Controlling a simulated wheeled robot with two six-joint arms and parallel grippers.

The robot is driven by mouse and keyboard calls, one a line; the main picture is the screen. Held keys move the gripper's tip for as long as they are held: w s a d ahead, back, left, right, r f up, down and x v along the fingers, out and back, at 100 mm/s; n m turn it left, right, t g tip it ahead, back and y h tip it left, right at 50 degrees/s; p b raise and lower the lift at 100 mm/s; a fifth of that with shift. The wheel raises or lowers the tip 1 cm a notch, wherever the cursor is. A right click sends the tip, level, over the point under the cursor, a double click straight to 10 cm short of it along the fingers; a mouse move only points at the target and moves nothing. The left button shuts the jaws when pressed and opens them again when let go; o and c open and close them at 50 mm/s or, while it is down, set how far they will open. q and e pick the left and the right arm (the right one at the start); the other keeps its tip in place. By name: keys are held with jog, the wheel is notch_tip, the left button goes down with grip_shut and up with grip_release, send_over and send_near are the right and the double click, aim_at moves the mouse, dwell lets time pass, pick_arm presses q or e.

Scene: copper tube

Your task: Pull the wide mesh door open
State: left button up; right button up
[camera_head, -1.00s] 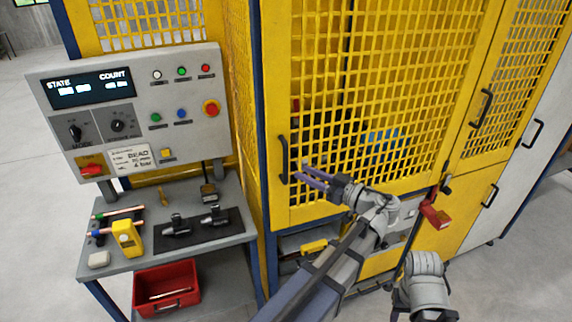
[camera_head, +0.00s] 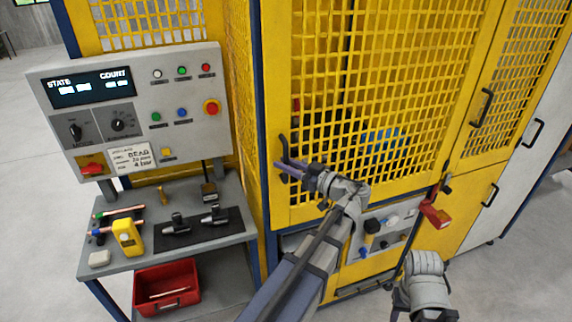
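The wide yellow mesh door (camera_head: 385,70) is closed in its frame. Its dark bar handle (camera_head: 283,147) stands upright on the lower left of the door. My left gripper (camera_head: 284,168) is at the handle, with its purple fingers overlapping the handle's lower part. The view does not show whether the fingers are closed on it. My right arm (camera_head: 425,280) is low at the bottom right, away from the door; its fingers are not clearly visible.
A control panel (camera_head: 140,100) and a bench (camera_head: 225,232) with tools stand to the left. A red bin (camera_head: 166,287) sits below the bench. A narrower mesh door (camera_head: 520,80) is on the right. A red latch block (camera_head: 434,214) sits by the wide door's lower right corner.

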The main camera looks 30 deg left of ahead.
pick_arm(q)
grip_shut()
dwell(1.2)
